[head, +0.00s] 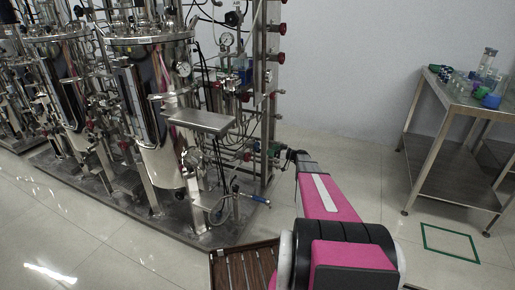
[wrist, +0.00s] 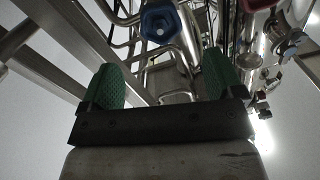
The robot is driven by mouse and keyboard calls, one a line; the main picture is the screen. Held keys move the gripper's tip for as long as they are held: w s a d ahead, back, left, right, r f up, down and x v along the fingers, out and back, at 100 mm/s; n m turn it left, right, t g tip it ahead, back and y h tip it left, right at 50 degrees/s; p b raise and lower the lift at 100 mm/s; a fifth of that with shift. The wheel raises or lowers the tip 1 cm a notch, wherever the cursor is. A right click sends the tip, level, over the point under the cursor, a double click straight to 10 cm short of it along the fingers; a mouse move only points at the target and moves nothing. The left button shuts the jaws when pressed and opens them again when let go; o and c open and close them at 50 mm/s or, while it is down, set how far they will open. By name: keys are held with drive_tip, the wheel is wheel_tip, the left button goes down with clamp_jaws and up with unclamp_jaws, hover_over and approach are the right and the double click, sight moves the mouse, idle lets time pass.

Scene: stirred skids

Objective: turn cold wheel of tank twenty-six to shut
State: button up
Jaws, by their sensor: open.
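A blue handwheel (wrist: 160,22) with a pale hub shows at the top of the wrist view, beyond my fingertips and roughly centred between them. My gripper (wrist: 164,78) has two green ribbed fingers, spread apart with nothing held between them. In the head view my gripper (head: 289,156) is small and dark, at the pipework on the right side of the nearest steel tank (head: 150,100). The blue wheel cannot be made out there. No tank number is readable, so I cannot tell which tank is twenty-six.
A red knob (wrist: 258,4) and metal fittings (wrist: 290,45) lie right of the blue wheel. Red knobs (head: 282,56) line the skid's upright pipe. A steel table (head: 450,95) with small items stands at right. Open floor (head: 365,165) lies between skid and table.

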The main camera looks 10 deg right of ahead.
sight(258, 146)
drive_tip(key=x, duration=1)
drive_tip(key=shift+w+a, duration=0.15)
drive_tip(key=shift+a, duration=0.05)
drive_tip(key=c, duration=0.9)
